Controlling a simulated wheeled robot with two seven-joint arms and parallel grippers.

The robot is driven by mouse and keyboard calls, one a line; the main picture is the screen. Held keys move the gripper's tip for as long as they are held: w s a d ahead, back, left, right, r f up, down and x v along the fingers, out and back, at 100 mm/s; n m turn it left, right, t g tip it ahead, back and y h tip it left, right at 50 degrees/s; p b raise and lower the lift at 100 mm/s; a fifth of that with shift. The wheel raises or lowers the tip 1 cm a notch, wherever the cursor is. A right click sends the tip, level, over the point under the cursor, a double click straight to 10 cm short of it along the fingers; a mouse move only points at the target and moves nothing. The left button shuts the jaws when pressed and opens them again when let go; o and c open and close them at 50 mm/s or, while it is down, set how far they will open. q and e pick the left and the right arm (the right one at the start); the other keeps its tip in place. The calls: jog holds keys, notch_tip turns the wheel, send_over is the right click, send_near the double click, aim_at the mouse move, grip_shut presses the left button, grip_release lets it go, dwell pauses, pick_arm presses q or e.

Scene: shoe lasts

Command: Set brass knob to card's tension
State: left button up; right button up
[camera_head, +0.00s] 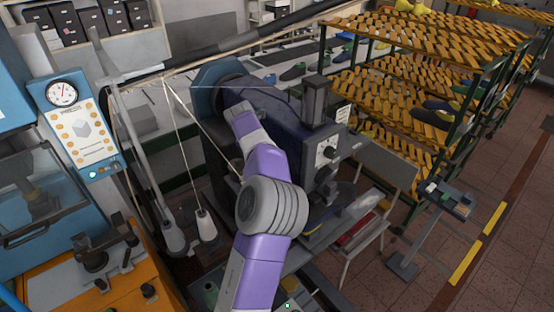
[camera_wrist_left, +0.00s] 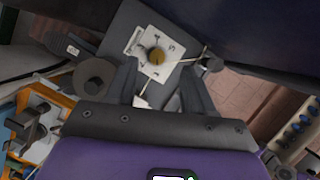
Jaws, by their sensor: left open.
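The brass knob (camera_wrist_left: 156,56) sits on a white square plate with dark marks (camera_wrist_left: 150,70) on a dark machine face, in the left wrist view. In the head view the white dial plate (camera_head: 327,151) is on the right face of the dark blue machine (camera_head: 300,125). A small white card with print (camera_head: 343,114) is above it. My left gripper (camera_wrist_left: 158,82) is open, its dark fingers spread below the knob in the wrist view, apart from it as far as I can tell. My purple left arm hides part of the machine in the head view. My right gripper is out of view.
Threads hang from a rod to pale cones (camera_head: 206,225) left of my arm. A blue press with a gauge panel (camera_head: 75,120) stands at the left. Shelving with yellow slats (camera_head: 420,80) is behind at the right. A small stand (camera_head: 446,200) is on the tiled floor.

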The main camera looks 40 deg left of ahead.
pick_arm(q)
jog(key=shift+s+a+f, duration=0.1)
jog(key=shift+s+f, duration=0.55)
jog(key=x, duration=0.5)
jog(key=shift+w, duration=0.4)
jog(key=shift+s+f, duration=0.1)
jog(key=shift+f, duration=0.1)
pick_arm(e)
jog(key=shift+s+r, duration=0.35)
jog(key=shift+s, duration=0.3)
pick_arm(q)
grip_shut()
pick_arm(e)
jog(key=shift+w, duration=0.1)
